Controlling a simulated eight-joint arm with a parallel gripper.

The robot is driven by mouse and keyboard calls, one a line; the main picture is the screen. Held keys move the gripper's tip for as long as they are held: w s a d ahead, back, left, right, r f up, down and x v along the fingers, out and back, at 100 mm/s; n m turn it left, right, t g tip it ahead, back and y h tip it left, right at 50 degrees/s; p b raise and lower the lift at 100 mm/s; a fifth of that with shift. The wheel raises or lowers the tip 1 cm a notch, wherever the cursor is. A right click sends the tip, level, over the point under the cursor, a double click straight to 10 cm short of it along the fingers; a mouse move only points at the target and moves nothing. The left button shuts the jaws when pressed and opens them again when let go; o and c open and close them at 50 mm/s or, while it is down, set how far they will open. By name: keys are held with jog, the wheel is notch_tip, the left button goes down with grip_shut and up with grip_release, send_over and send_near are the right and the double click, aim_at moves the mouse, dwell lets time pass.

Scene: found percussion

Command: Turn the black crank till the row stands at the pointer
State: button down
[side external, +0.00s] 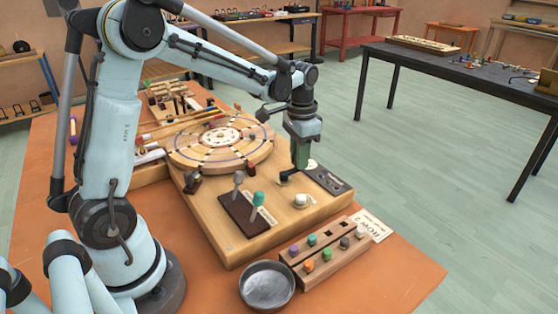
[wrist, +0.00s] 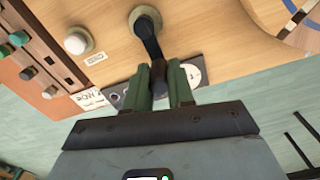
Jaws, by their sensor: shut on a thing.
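The black crank (wrist: 150,40) is a dark arm on a round light hub, lying on the wooden board; it also shows in the side external view (side external: 285,178). My gripper (wrist: 160,78) has its green fingers shut on the crank's upright handle, and in the side external view it (side external: 300,164) reaches down over the board's right part. The round wooden wheel (side external: 255,152) carries rings of small coloured marks; a bit of it shows in the wrist view (wrist: 300,30). I cannot make out for certain which mark row or which part is the pointer.
A white knob (side external: 301,200) sits near the crank. In front are a wooden block with coloured pegs (side external: 325,262), a metal bowl (side external: 267,285) and a printed card (side external: 371,226).

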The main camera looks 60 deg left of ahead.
jog(key=shift+a, duration=0.1)
jog(key=shift+a+n, duration=0.25)
jog(key=shift+n, duration=0.4)
jog(key=shift+a+n, duration=0.2)
jog(key=shift+n, duration=0.45)
jog(key=shift+s+a+n, duration=0.15)
jog(key=shift+a+n, duration=0.15)
jog(key=shift+n, duration=0.5)
jog(key=shift+s+a+n, duration=0.1)
jog(key=shift+a+n, duration=0.2)
jog(key=shift+n, duration=0.5)
jog(key=c, duration=1)
grip_release()
jog(key=shift+o, duration=0.2)
notch_tip(320, 180, up, 12)
